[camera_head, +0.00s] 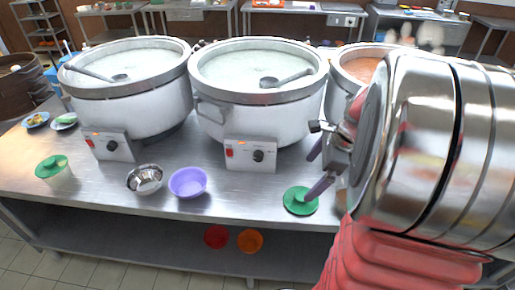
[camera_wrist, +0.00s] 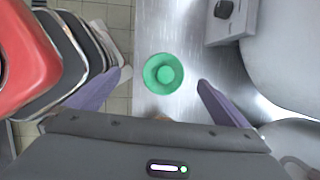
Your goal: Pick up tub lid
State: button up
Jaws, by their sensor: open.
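The tub lid (camera_head: 299,203) is a round green disc with a raised centre. It lies flat near the front edge of the steel table, in front of the middle and right pots. In the wrist view the lid (camera_wrist: 150,83) shows between the two purple fingers, slightly nearer the left one in the picture. My gripper (camera_head: 311,177) is open and empty, with its fingers pointing at the lid. In the head view the lower fingertip overlaps the lid; I cannot tell whether it touches. The gripper also shows in the wrist view (camera_wrist: 160,78).
Big white pots (camera_head: 130,100), (camera_head: 258,110) stand behind the lid, with control boxes in front. The table's front edge is close to the lid.

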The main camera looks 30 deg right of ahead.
jog(key=d+f+m, duration=0.1)
jog(key=s+d+m, duration=0.1)
jog(key=d, duration=0.1)
jog(key=d+f+m, duration=0.1)
jog(key=d+m, duration=0.1)
jog(key=shift+s+f+y, duration=0.2)
jog(key=shift+f+y, duration=0.1)
send_over(301, 198)
jog(key=s+d, duration=0.2)
jog(key=d, duration=0.1)
jog(key=shift+t, duration=0.3)
notch_tip(301, 198, down, 8)
jog(key=shift+a, duration=0.15)
jog(key=shift+x, duration=2.6)
jog(key=shift+s, duration=0.1)
jog(key=c, duration=0.7)
